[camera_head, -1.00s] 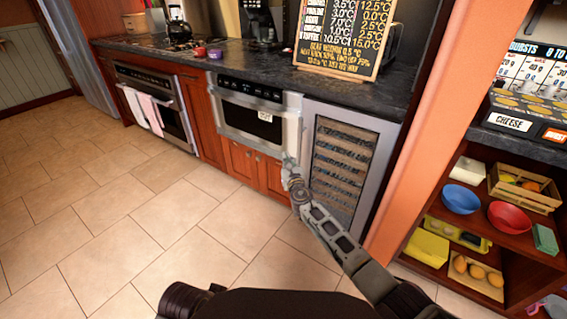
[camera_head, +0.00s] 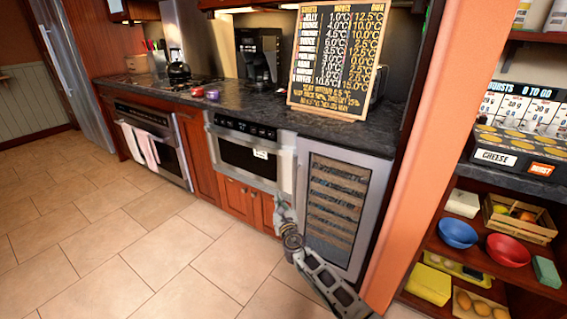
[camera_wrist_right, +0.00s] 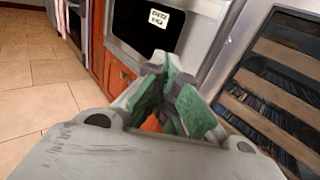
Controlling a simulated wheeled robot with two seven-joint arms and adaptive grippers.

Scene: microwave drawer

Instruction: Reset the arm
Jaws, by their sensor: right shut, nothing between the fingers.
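My right arm reaches in from the bottom right of the head view. Its gripper (camera_head: 283,207) is in front of the lower cabinet doors, below the microwave drawer's right end. In the right wrist view the green-padded fingers (camera_wrist_right: 170,100) are shut with nothing between them. My left gripper is not in view.
A wine cooler (camera_head: 335,210) stands right of the microwave drawer. An oven (camera_head: 155,145) with towels is at the left. An orange pillar (camera_head: 415,160) and a shelf with a blue bowl (camera_head: 458,233) and a red bowl (camera_head: 508,249) are at the right. The tiled floor is clear at left.

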